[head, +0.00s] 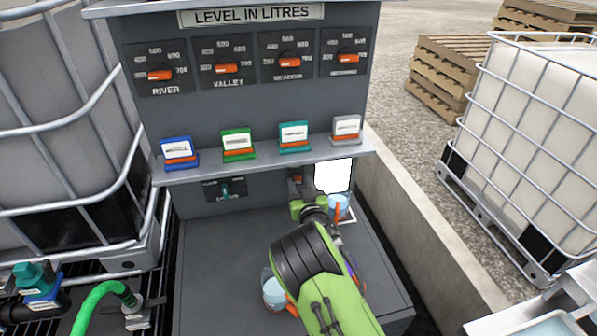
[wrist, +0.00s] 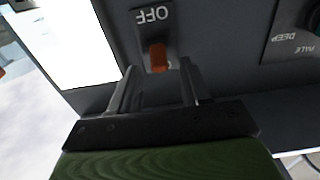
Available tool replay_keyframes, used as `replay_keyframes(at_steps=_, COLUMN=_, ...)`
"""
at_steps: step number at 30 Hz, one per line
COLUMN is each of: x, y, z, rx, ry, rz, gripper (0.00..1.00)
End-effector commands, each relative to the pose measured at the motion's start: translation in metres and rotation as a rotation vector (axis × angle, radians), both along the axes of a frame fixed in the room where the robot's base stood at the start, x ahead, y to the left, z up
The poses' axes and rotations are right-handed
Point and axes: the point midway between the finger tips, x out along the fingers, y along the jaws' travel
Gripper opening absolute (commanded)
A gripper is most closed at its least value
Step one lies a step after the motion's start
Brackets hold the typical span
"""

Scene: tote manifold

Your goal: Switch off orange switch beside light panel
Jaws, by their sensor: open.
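The orange switch (wrist: 159,57) sits on a dark plate (wrist: 153,16) on the grey panel face. In the wrist view the plate's OFF label reads upside down, and the orange lever lies toward the end away from it, partly covering other lettering. The lit white light panel (wrist: 78,40) is left of it; it also shows in the head view (head: 333,176). My gripper (wrist: 157,82) is open, its two fingers on either side of the lever's line. Whether they touch the plate cannot be told.
Above is a shelf (head: 260,164) with coloured card holders, under several level dials (head: 227,68). A teal-handled switch (head: 226,189) is to the left. Cups (head: 274,293) stand on the grey counter (head: 215,265) near my arm. A low concrete wall (head: 400,210) runs at right.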

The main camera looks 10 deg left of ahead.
Motion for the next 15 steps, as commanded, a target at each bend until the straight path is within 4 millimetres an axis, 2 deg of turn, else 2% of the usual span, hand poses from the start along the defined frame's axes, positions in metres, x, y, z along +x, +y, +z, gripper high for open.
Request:
replay_keyframes(at_steps=3, x=0.016, y=0.008, z=-0.001, rx=0.0, ry=-0.001, rz=0.001, gripper=0.47)
replay_keyframes(at_steps=6, x=0.024, y=0.012, z=-0.001, rx=0.001, ry=0.0, rz=0.001, gripper=0.47)
replay_keyframes(at_steps=15, x=0.027, y=0.013, z=-0.001, rx=0.0, ry=0.001, rz=-0.001, gripper=0.47)
